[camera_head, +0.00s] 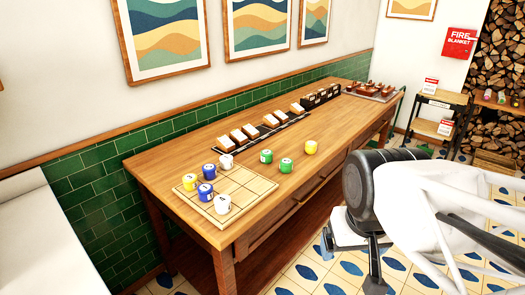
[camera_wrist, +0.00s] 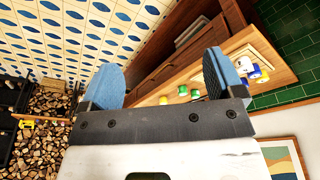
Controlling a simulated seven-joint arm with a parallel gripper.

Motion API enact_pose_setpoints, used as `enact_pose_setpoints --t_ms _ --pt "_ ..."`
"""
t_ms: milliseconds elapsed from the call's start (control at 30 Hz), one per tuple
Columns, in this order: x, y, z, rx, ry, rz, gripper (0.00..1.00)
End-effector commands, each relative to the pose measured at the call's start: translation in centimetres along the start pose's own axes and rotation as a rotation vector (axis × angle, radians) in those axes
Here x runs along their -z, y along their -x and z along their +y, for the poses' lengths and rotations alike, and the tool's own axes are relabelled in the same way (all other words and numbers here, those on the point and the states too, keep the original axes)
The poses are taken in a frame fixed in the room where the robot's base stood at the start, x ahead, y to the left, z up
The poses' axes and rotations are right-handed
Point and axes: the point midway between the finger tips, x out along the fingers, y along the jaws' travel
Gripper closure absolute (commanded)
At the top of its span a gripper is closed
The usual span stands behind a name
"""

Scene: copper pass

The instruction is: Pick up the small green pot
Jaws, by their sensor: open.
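Two green pots stand on the wooden table to the right of the board: one farther left (camera_head: 266,157) and one a little nearer (camera_head: 285,165). They look close in size; I cannot tell surely which is the small one. One green pot also shows in the wrist view (camera_wrist: 196,94), near the right finger. My gripper (camera_head: 350,262) is open and empty, off the table's front edge, low and right of the pots. Its blue-padded fingers (camera_wrist: 160,76) spread wide in the wrist view with nothing between them but background.
A gridded board (camera_head: 249,189) holds yellow, blue and white pots. A loose yellow pot (camera_head: 311,147) stands right of the green ones. A row of white items on dark trays (camera_head: 270,122) lies along the back. Bare wood surrounds the green pots.

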Motion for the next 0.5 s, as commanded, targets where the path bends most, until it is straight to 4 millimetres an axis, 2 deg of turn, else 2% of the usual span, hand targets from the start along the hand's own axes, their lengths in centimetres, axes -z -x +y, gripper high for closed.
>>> enact_pose_setpoints --t_ms 267,500 --pt "0.2 0.0 0.0 0.000 0.001 0.000 0.13" --pt "2.4 0.2 -0.2 0.003 0.008 0.004 0.13"
